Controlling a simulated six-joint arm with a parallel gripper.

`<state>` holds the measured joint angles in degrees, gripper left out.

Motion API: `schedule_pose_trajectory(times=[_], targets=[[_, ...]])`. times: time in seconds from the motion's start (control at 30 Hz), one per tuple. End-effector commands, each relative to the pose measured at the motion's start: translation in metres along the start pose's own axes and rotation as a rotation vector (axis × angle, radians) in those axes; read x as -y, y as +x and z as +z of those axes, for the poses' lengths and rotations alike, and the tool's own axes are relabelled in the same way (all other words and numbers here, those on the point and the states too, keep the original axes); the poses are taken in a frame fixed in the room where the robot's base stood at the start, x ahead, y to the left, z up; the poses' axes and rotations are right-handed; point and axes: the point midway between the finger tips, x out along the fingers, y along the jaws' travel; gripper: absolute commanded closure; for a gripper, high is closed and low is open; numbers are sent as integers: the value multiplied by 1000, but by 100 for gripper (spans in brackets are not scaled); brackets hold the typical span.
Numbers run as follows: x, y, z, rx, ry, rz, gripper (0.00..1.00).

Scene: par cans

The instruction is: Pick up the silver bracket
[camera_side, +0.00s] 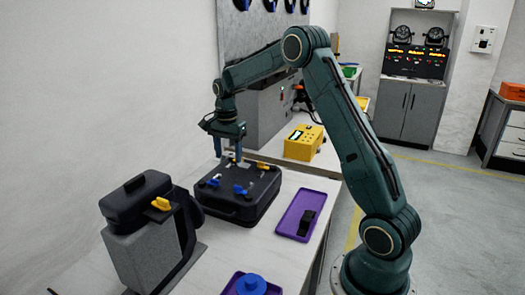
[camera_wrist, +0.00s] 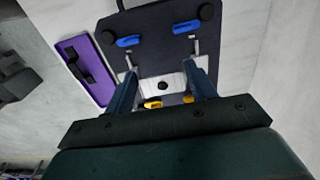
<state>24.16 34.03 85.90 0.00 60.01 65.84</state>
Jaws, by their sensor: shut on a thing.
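The silver bracket (camera_wrist: 162,86) is a flat bright plate with a dark round hole, seen between my fingers in the wrist view. My gripper (camera_wrist: 164,72) is shut on it, with one blue finger at each side. In the side view my gripper (camera_side: 228,155) points down at the rear part of the black case (camera_side: 240,208). The bracket is too small to make out clearly there. I cannot tell whether it touches the case. Blue clamps (camera_wrist: 186,27) and yellow clamps (camera_wrist: 152,104) sit on the case around the bracket.
A purple tray (camera_side: 290,223) with a black part lies right of the case. Another purple tray (camera_side: 230,289) holds a blue round piece at the front. A grey and black machine (camera_side: 145,262) with a yellow handle stands at left. A yellow box (camera_side: 304,143) stands behind.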

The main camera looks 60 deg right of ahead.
Motion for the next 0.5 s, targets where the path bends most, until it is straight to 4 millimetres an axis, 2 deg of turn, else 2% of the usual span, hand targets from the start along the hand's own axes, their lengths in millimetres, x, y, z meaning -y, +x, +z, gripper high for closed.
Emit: schedule_pose_trajectory(times=[0.03,0.2,0.5], targets=[[1,-13,0,-2,0,-5,71],[1,-51,0,-2,0,-5,71],[0,-102,0,-1,0,-3,71]])
